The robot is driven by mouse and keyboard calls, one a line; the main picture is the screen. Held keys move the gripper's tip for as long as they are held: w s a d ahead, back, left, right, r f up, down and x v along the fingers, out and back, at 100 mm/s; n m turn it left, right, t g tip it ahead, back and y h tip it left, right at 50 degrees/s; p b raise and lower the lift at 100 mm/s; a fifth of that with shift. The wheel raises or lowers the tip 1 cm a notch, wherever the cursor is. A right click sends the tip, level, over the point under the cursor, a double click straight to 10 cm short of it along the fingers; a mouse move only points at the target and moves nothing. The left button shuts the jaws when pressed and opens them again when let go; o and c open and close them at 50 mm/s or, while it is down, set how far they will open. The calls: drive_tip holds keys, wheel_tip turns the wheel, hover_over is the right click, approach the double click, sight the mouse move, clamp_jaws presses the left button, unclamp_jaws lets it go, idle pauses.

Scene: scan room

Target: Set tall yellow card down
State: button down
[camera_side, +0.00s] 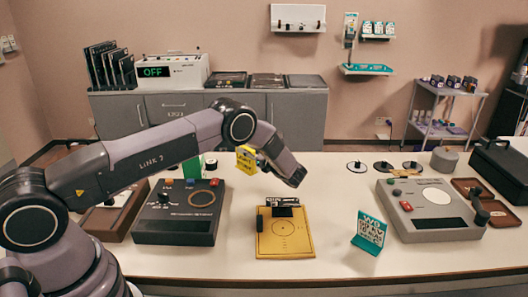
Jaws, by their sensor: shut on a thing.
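The tall yellow card (246,160) is held upright, a little tilted, above the back part of the table. My gripper (260,162) is shut on its right edge, and my forearm hides most of the gripper. A yellow plate (285,242) with a printed circle lies on the table below and to the right of the card. A small dark block with white lettering (284,203) stands at the plate's back edge. A teal card with white print (369,232) stands tilted on the table to the right of the plate.
A dark console (178,228) with knobs stands left of the plate; a grey console (432,222) stands right. A green piece (191,167) is partly hidden behind my arm. Small dark discs (383,166) lie at the back right. The table (335,195) is clear between plate and teal card.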

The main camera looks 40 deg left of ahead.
drive_tip(key=shift+w+a+f, duration=0.1)
drive_tip(key=shift+w+f, duration=0.2)
drive_tip(key=shift+f, duration=0.6)
drive_tip(key=shift+w+a+f, duration=0.1)
drive_tip(key=shift+w+f, duration=0.25)
drive_tip(key=shift+f, duration=0.5)
drive_tip(key=shift+w+a+f, duration=0.1)
drive_tip(key=shift+w+f, duration=0.2)
drive_tip(key=shift+f, duration=0.6)
drive_tip(key=shift+f, duration=0.1)
drive_tip(key=shift+f, duration=0.5)
drive_tip(key=c, duration=1.1)
unclamp_jaws()
drive_tip(key=shift+s, duration=0.1)
drive_tip(key=shift+o, duration=0.2)
